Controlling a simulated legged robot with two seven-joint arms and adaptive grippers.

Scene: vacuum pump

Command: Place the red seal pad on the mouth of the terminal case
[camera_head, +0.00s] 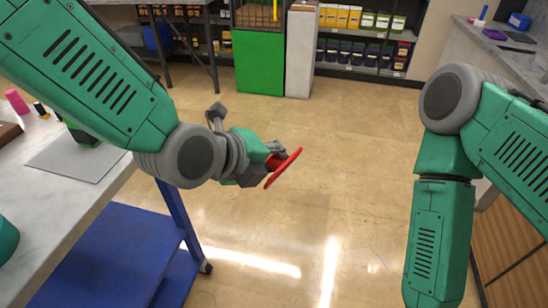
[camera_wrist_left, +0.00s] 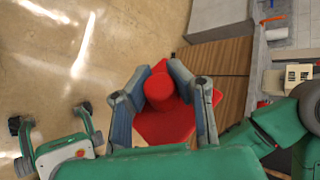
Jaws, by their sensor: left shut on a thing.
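My left gripper (camera_head: 275,152) is shut on the red seal pad (camera_head: 284,168) and holds it in the air over the floor, to the right of the left-hand table. The pad is a thin red plate, tilted, with a round knob. In the left wrist view, the fingers of my left gripper (camera_wrist_left: 160,95) close on both sides of the knob, and the red plate (camera_wrist_left: 180,126) shows behind it. My right gripper (camera_wrist_left: 54,130) shows there with its fingers spread and empty. I cannot make out the terminal case for sure; a green and black object (camera_head: 84,136) sits partly hidden by my left arm.
A table (camera_head: 100,187) with a grey mat (camera_head: 72,158) and a pink cylinder (camera_head: 17,101) stands at the left, above a blue cart frame (camera_head: 120,255). A green cabinet (camera_head: 259,62) and stocked shelves (camera_head: 360,42) stand at the back. The middle floor is clear.

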